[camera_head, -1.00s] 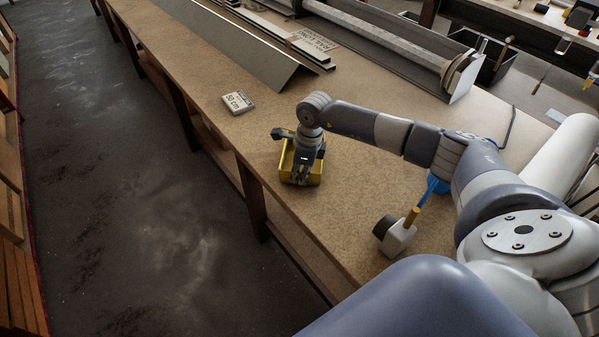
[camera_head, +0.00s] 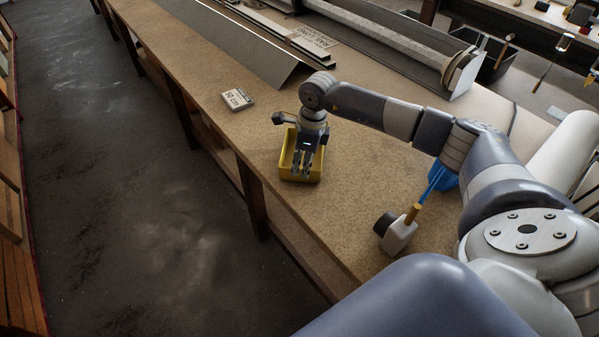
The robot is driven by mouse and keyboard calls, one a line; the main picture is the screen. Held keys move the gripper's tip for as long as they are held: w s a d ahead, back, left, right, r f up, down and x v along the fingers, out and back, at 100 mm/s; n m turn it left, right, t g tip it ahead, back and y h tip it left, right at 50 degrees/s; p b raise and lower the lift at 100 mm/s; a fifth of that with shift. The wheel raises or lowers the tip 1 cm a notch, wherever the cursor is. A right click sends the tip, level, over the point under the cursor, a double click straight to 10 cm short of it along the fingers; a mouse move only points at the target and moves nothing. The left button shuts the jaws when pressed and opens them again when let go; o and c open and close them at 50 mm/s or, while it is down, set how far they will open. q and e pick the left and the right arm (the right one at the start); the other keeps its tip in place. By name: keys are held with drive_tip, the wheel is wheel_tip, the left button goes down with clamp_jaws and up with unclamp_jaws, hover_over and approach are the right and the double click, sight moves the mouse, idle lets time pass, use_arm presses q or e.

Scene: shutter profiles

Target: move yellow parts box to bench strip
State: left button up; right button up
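The yellow parts box (camera_head: 287,158) stands upright on the wooden bench top, close to its left edge. My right gripper (camera_head: 303,170) comes down from above and covers part of the box. Its dark fingers look slightly apart, with nothing seen between them, and they hide part of the box's inside. No separate marked strip stands out; the bare bench top (camera_head: 250,125) runs along the left edge. My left gripper is not in view.
A "50 cm" card (camera_head: 237,98) lies behind the box. Long metal profiles (camera_head: 250,45) lie farther back. A white block-shaped tool (camera_head: 396,233) with a wooden handle and a blue object (camera_head: 442,178) stand to the right. Floor (camera_head: 150,200) lies beyond the left edge.

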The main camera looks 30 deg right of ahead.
wheel_tip(320, 180, up, 8)
drive_tip(key=b, duration=0.1)
drive_tip(key=shift+s+d+b, duration=0.3)
drive_tip(key=shift+s+d, duration=0.1)
drive_tip(key=shift+s, duration=0.05)
